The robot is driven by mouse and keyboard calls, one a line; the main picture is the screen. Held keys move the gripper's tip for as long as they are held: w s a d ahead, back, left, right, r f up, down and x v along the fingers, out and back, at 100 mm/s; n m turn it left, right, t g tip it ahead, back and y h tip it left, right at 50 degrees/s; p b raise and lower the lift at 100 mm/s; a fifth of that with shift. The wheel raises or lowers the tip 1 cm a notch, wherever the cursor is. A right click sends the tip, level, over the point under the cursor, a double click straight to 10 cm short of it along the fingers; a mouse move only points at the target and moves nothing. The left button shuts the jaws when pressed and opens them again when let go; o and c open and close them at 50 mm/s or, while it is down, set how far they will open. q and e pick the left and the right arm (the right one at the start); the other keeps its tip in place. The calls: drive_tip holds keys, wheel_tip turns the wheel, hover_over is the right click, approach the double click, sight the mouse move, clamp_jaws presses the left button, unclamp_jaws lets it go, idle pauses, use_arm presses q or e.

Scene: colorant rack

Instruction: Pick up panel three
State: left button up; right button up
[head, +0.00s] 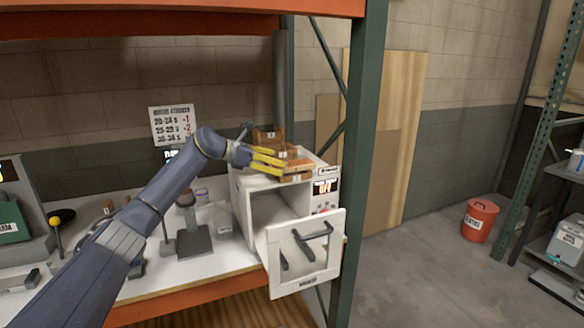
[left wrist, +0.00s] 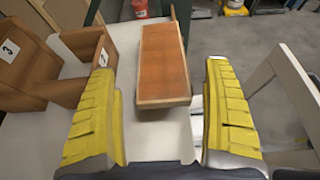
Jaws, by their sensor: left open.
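My left gripper (head: 284,168) is open above the top of a white cabinet oven (head: 241,206). In the left wrist view its yellow fingers (left wrist: 161,72) stand apart, with a flat orange-brown panel (left wrist: 163,65) with pale wooden edges lying ahead between them. The fingers do not appear to touch it. No number shows on this panel in that view, so I cannot tell whether it is panel three. A wooden holder (left wrist: 24,76) marked 3 stands at the left of the left wrist view, beside a second labelled wooden block (left wrist: 88,47). My right gripper is not in view.
The oven's door (head: 318,270) hangs open at the front, with a dark handle. A green rack post (head: 362,130) stands close at the right. A red bucket (head: 480,220) is on the floor.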

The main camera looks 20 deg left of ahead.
sight(290, 164)
use_arm(q)
drive_tip(key=x, duration=0.4)
drive_tip(key=shift+d+r, duration=0.2)
drive_tip(key=shift+r, duration=0.15)
drive_tip(key=shift+w+d+f, duration=0.25)
drive_tip(key=shift+w+d, duration=0.05)
drive_tip(key=shift+d, duration=0.05)
drive_tip(key=shift+c, duration=0.4)
drive_tip(key=c, duration=1.2)
drive_tip(key=shift+c, duration=0.2)
